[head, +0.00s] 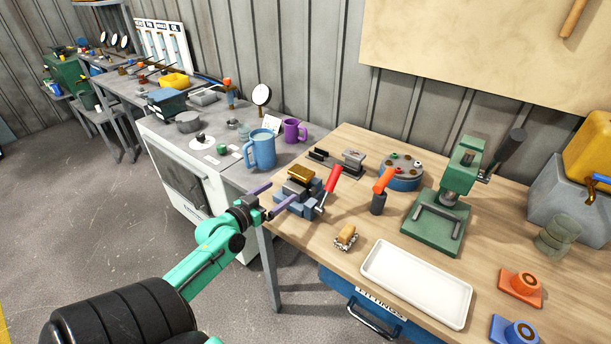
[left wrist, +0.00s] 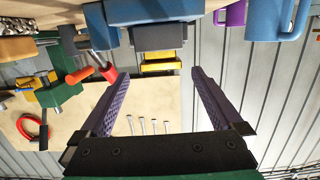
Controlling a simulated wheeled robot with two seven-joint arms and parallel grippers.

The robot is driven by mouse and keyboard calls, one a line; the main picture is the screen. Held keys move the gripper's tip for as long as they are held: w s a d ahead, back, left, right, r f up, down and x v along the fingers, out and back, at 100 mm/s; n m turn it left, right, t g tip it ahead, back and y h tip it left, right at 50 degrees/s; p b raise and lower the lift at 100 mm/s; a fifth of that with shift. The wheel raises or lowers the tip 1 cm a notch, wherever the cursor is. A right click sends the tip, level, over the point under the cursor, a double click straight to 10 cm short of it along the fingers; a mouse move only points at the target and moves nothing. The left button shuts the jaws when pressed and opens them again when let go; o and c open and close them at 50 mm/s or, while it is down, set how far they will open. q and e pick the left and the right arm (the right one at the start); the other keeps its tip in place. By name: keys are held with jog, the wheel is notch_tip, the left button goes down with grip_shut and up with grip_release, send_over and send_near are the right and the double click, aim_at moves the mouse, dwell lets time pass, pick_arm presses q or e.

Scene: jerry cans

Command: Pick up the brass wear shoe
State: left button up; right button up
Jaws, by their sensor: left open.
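The brass wear shoe (head: 300,174) is a small gold-coloured block on top of the blue vise (head: 298,203) with the red-handled lever, near the left end of the wooden bench. My left gripper (head: 284,191) is open and empty, its purple fingers pointing at the vise from the left. In the left wrist view, which appears upside down, the shoe (left wrist: 161,66) shows yellow between the fingertips (left wrist: 160,73). It looks a little beyond them, and no contact shows. How firmly the vise holds it cannot be told. My right gripper is not in view.
A red lever (head: 333,178) rises right of the vise, with an orange-topped tool (head: 380,190) beyond it. A blue mug (head: 261,150) and a purple mug (head: 293,131) stand behind on the grey bench. A white tray (head: 417,284) lies at front right, near a tan-topped brush (head: 346,235).

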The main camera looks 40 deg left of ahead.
aim_at(297, 184)
pick_arm(q)
jog(key=w, duration=0.3)
jog(key=w+f, duration=0.1)
jog(key=w, duration=0.2)
jog(key=w+f+p, duration=0.1)
jog(key=w, duration=0.2)
jog(key=shift+w+a, duration=0.1)
jog(key=shift+w, duration=0.05)
jog(key=shift+r, duration=0.15)
jog(key=c, duration=1.5)
